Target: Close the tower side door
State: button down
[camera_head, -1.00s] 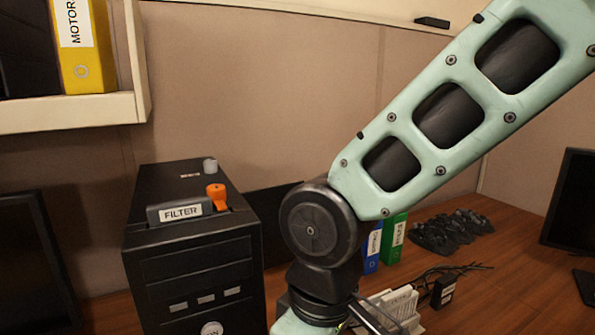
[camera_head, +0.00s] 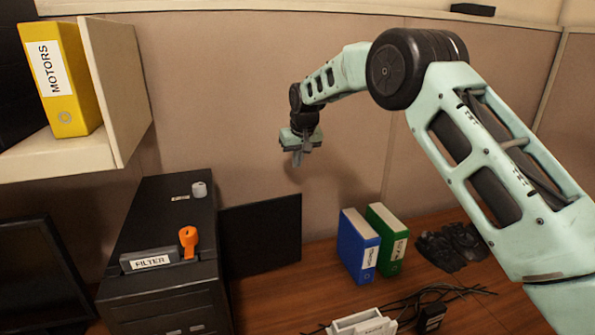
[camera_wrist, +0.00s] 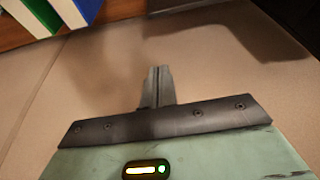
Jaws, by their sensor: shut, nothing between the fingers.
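The black computer tower (camera_head: 165,235) stands on the desk at the left in the head view. Its side door (camera_head: 261,235) is a flat black panel that sticks out to the right from the tower's rear right edge, so it stands open.
An orange knob (camera_head: 188,240), a FILTER piece (camera_head: 150,260) and a small grey cap (camera_head: 199,190) sit on the tower. Blue (camera_head: 357,245) and green (camera_head: 388,240) binders, black gloves (camera_head: 450,246) and cables lie to the right. A shelf with a yellow binder (camera_head: 62,80) overhangs the left.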

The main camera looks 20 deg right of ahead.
notch_tip(320, 180, down, 9)
jog(key=s+p, duration=0.1)
jog(key=p, duration=0.6)
dwell(0.3)
jog(key=shift+s+a, duration=0.1)
